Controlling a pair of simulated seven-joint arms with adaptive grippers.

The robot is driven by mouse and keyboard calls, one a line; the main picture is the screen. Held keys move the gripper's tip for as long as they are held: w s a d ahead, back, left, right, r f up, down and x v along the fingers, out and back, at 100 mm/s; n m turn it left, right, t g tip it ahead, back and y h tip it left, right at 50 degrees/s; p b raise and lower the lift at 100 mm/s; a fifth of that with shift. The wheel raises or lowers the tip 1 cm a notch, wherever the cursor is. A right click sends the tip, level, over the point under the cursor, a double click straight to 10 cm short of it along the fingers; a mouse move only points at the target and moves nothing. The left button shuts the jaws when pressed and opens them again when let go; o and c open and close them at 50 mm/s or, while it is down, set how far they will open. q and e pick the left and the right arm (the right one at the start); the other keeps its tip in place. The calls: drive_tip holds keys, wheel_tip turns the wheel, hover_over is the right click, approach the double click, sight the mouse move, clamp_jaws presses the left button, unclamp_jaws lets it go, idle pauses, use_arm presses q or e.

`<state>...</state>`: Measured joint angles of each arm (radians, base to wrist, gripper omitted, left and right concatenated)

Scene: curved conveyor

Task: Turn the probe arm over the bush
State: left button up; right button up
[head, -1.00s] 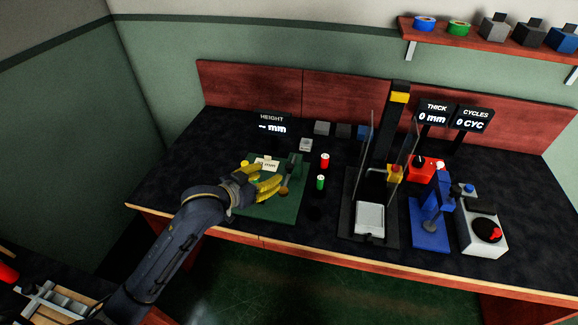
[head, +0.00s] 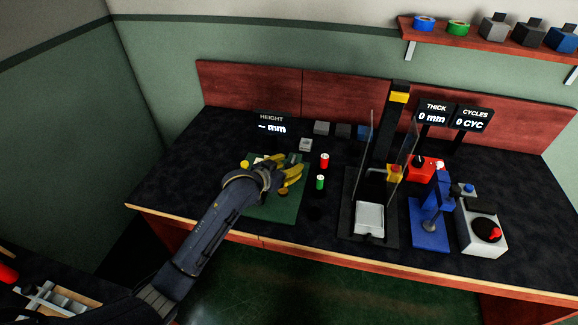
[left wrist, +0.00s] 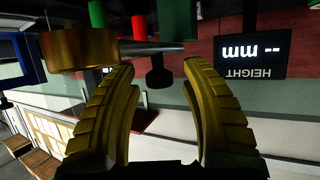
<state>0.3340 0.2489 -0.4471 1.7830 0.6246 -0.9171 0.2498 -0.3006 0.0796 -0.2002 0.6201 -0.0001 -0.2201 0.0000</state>
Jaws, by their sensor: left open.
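My left gripper (head: 296,177) is open over the green fixture plate (head: 262,209) in the head view and hides most of the fixture. In the left wrist view its yellow fingers (left wrist: 158,66) stand apart with nothing clearly gripped. A brass-coloured round piece (left wrist: 80,50), perhaps the bush, shows beyond the left finger. A grey tapering rod (left wrist: 150,47), perhaps the probe arm, runs from beside it across the gap near the fingertips. Contact cannot be told. The height display (head: 271,124) reads "-- mm" and also shows upside down in the wrist view (left wrist: 252,57). My right gripper is not seen.
A red cylinder (head: 325,160) and a green one (head: 320,182) stand just right of the fixture. Farther right are a press with clear guards (head: 369,218), a blue stand (head: 431,237) and a white box with a dial (head: 482,240). The bench's left end is clear.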

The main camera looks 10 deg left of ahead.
use_arm(q)
drive_tip(key=shift+c, duration=0.4)
clamp_jaws()
drive_tip(key=shift+w+r, duration=0.1)
drive_tip(key=shift+r, duration=0.05)
